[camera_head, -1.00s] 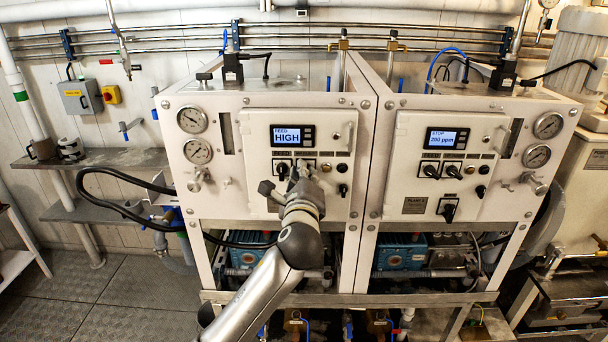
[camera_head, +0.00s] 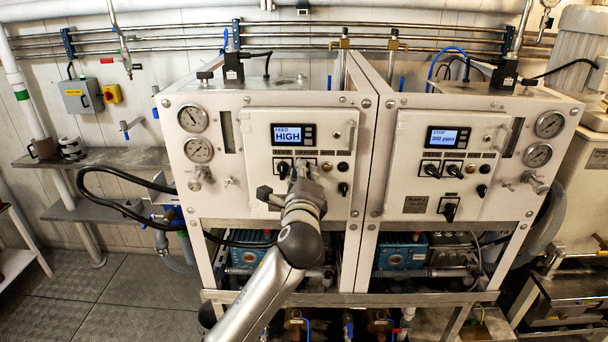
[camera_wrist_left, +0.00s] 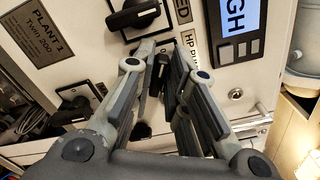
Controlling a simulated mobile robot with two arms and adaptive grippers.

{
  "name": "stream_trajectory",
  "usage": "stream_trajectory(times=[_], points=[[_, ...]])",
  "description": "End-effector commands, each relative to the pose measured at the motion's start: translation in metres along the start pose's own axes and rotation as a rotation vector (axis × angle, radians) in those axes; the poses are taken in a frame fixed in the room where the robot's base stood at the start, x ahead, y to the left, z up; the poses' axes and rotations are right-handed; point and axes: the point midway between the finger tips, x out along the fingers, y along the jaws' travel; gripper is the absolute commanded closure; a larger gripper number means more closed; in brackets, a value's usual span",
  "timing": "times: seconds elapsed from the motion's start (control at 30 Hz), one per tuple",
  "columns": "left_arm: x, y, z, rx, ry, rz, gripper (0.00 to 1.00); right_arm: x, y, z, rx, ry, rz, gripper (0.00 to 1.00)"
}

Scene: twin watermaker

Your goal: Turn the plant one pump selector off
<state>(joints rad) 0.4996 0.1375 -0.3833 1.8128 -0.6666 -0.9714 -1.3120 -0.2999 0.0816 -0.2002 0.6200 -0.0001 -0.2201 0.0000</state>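The plant one panel (camera_head: 260,130) is the left of two white panels; its screen (camera_head: 287,135) reads FEED HIGH. The screen also shows in the left wrist view (camera_wrist_left: 233,18). My left gripper (camera_head: 303,170) is in front of this panel and hides part of its knob row. In the left wrist view the black pump selector (camera_wrist_left: 154,76), beside a label starting HP PU, stands between the fingers of my left gripper (camera_wrist_left: 162,47). The fingers are apart; I cannot tell whether they touch the knob. My right gripper is not in view.
The black feed knob (camera_head: 283,167) is just left of the fingertips. The second panel (camera_head: 407,150) stands to the right. A black hose (camera_head: 85,190) loops at left.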

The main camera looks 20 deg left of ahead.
Motion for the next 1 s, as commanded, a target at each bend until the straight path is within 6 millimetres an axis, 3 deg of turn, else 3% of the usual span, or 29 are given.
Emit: stream_trajectory(times=[0.1, 0.53, 0.67, 1.0], points=[[0.0, 0.0, 0.0, 0.002, 0.0, 0.0, 0.68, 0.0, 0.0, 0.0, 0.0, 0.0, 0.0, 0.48], [-0.007, 0.0, -0.001, 0.004, 0.001, -0.001, 0.68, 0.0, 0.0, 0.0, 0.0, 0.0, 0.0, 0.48], [-0.024, 0.0, -0.001, 0.004, 0.001, -0.001, 0.68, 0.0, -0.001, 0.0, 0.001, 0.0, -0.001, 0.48], [-0.087, 0.001, -0.001, 0.003, 0.002, 0.0, 0.68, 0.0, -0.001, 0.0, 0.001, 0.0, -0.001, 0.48]])
